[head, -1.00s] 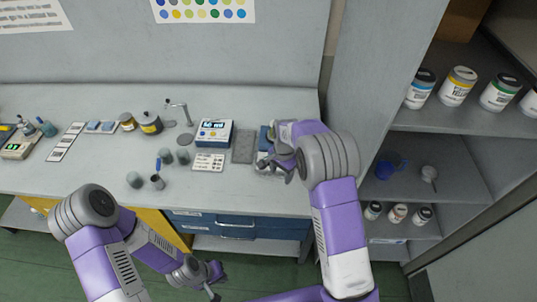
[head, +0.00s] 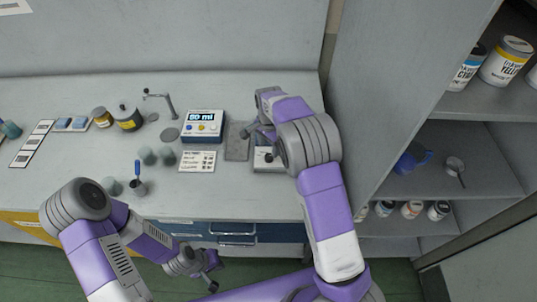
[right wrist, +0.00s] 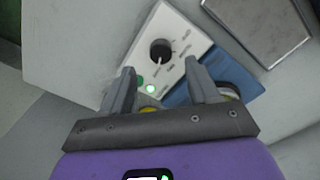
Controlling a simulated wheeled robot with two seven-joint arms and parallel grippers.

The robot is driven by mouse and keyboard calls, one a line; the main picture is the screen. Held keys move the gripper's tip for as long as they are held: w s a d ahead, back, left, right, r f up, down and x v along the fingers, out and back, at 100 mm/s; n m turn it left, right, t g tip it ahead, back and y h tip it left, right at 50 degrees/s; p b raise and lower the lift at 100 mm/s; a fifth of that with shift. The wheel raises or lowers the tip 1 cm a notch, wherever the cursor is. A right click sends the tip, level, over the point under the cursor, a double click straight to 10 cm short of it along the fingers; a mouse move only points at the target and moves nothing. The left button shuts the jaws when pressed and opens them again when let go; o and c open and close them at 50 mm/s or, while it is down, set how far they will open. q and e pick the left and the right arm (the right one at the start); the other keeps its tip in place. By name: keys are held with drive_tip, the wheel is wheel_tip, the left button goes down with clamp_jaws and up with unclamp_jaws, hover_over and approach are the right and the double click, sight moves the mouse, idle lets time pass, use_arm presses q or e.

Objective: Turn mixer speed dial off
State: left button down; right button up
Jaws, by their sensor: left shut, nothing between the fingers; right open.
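The mixer's black speed dial (right wrist: 160,50) sits on a white panel (right wrist: 190,42) with small markings around it and a lit green lamp just below. The dial's exact setting is too small to read. In the head view the dial (head: 268,156) shows just left of my right arm, which hides part of the mixer. My right gripper (right wrist: 160,68) is open, its fingers either side of the lamp and short of the dial, with nothing held. My left gripper (head: 212,284) is shut and empty, low in front of the bench.
A scale with a lit display (head: 203,124), a printed card (head: 198,161) and a grey pad (head: 237,141) lie left of the mixer. Several grey cups and two jars stand further left. A shelf unit (head: 470,150) with paint jars stands close on the right.

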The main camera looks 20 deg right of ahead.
sight(269, 156)
wheel_tip(269, 156, down, 5)
drive_tip(key=shift+f+b, duration=0.15)
drive_tip(key=shift+b, duration=0.25)
drive_tip(key=c, duration=1)
drive_tip(key=shift+c, duration=0.2)
